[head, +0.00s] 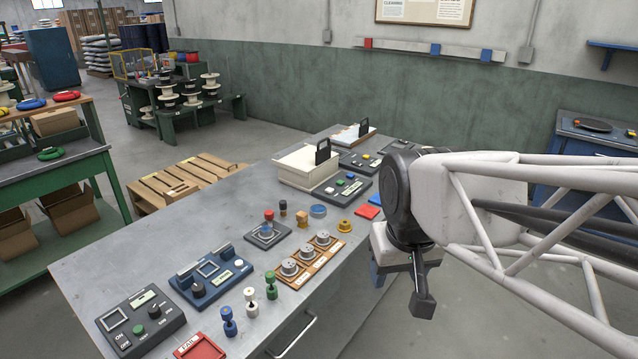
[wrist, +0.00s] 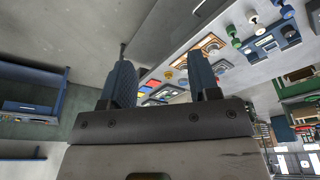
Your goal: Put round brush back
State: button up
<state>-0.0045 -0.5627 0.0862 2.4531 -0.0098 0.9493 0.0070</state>
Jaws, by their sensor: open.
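My gripper (head: 408,278) hangs off the right side of the grey bench, apart from the things on it. In the wrist view its two dark blue fingers stand apart (wrist: 161,82), with nothing held between them. I cannot tell for sure which thing is the round brush. A wall rail (head: 420,47) carries red and blue blocks under a cleaning board (head: 425,10).
The grey bench (head: 120,260) holds control boxes (head: 140,322), a wooden tray (head: 325,262) of grey cylinders, small coloured spools (head: 250,300) and a red tray (head: 200,347). A white box (head: 300,168) stands at the far end. A blue table (head: 600,140) is at right.

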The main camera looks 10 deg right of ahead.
jog(key=s, duration=0.1)
jog(key=s+f, duration=0.1)
jog(key=s, duration=0.1)
jog(key=s+f, duration=0.1)
jog(key=shift+s+d, duration=0.2)
dwell(1.2)
